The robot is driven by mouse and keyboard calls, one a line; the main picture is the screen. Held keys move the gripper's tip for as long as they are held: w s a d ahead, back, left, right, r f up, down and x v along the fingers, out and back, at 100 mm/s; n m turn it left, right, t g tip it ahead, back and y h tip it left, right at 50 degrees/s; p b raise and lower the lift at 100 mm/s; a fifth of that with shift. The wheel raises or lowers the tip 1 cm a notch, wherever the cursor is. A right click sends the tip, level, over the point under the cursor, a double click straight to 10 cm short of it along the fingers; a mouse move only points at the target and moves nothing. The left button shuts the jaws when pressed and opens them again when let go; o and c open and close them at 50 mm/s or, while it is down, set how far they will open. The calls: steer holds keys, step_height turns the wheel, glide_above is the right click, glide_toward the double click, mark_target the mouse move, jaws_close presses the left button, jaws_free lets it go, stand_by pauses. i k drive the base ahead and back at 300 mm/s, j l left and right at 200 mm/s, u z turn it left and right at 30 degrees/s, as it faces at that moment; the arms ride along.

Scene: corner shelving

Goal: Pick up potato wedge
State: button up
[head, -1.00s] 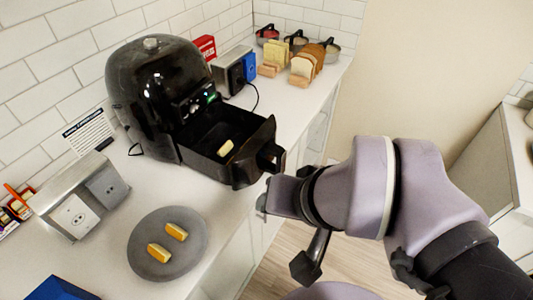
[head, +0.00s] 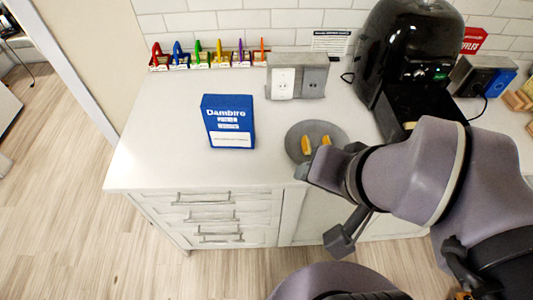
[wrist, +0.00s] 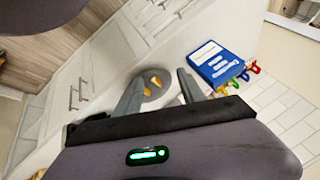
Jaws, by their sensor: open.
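Two yellow-orange potato wedges lie on a round grey plate (head: 296,133) on the white counter. The left wedge (head: 306,145) and the right wedge (head: 326,141) are side by side and apart. In the wrist view the wedges, one (wrist: 157,80) and the other (wrist: 148,91), show on the plate (wrist: 166,94) between my open fingers. My gripper (wrist: 160,76) is empty and some way above the plate. In the head view my gripper (head: 304,171) is at the counter's front edge by the plate, its fingertips hard to make out. Another pale wedge (head: 408,126) shows in the fryer drawer, partly hidden by my arm.
A black air fryer (head: 405,50) with its drawer (head: 425,103) pulled out stands right of the plate. A blue box (head: 229,122) stands left, a grey outlet block (head: 297,77) behind. Coloured clips (head: 200,55) line the wall.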

mark_target(305, 144)
steer(key=i+l+u, duration=0.15)
steer(key=u, duration=0.25)
steer(key=i+l+u, duration=0.1)
steer(key=l+u, duration=0.5)
steer(key=u, duration=0.15)
steer(key=i, duration=0.05)
